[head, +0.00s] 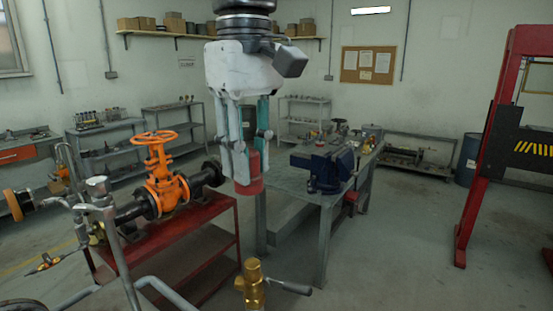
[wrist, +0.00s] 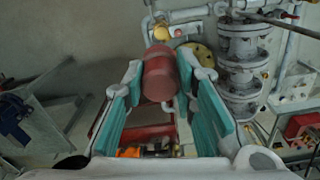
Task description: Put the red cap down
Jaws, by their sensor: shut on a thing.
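The red cap (head: 250,177) is a small cylinder held at the fingertips of my gripper (head: 244,150), up in the air. In the head view it shows in front of the right end of the red bench (head: 222,204). In the wrist view the red cap (wrist: 160,75) sits between the two teal-padded fingers (wrist: 160,85), which are shut on it. The orange gate valve (head: 163,180) with its handwheel stands on the red bench, to the left of the cap. I cannot tell how high the cap is above any surface.
A grey workbench (head: 290,180) with a blue vise (head: 325,168) stands to the right. A brass valve (head: 252,284) and grey pipes (head: 125,250) are in the foreground. A red frame (head: 485,150) stands at far right. Floor between workbench and frame is clear.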

